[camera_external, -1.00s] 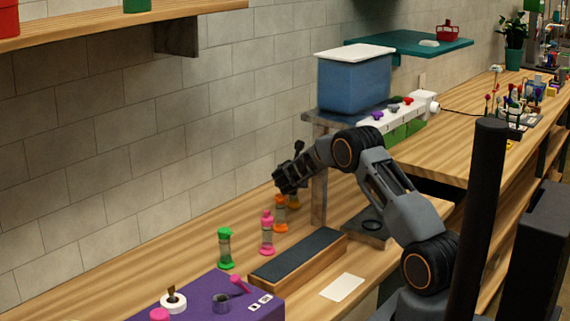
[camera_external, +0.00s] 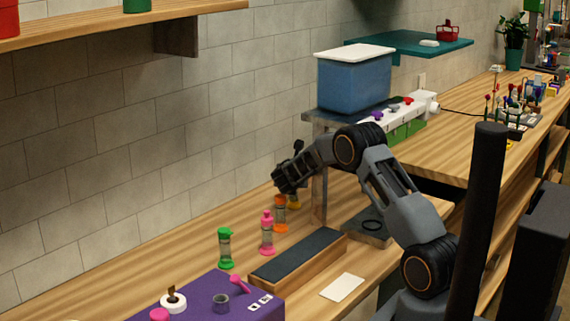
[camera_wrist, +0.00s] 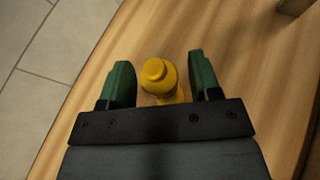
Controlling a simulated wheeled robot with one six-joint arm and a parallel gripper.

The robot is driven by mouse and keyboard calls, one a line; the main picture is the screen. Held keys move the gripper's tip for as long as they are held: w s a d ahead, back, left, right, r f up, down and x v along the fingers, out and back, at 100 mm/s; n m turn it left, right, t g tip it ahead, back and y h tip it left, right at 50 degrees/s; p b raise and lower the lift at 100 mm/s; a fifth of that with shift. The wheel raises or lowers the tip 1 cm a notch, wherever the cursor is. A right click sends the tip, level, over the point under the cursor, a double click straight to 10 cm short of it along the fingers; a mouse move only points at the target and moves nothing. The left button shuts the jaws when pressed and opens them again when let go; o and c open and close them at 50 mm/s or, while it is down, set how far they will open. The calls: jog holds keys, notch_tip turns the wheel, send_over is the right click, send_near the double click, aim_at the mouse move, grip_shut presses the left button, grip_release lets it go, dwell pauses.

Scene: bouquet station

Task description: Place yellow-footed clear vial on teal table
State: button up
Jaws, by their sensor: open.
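The yellow-footed vial (camera_wrist: 160,77) stands below my gripper (camera_wrist: 160,80) in the wrist view, its yellow top between the two green fingers with gaps on both sides. My gripper is open and holds nothing. In the external view my gripper (camera_external: 281,187) points down over the back of the vial row, and only the yellow foot of the vial (camera_external: 295,203) shows beside it; the rest is hidden. The teal table (camera_external: 440,46) is at the upper right by the wall, beyond the blue bin.
Orange (camera_external: 280,215), pink (camera_external: 267,235) and green (camera_external: 225,248) vials stand in a row towards the front. A dark-topped wooden block (camera_external: 300,258) lies beside them. A blue bin (camera_external: 352,85) on a raised stand is behind my arm.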

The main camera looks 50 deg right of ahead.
notch_tip(320, 180, up, 8)
jog(key=s+a, duration=0.1)
jog(key=a, duration=0.1)
jog(key=shift+s+a+b, duration=0.2)
jog(key=shift+b, duration=0.15)
jog(key=shift+r, duration=0.1)
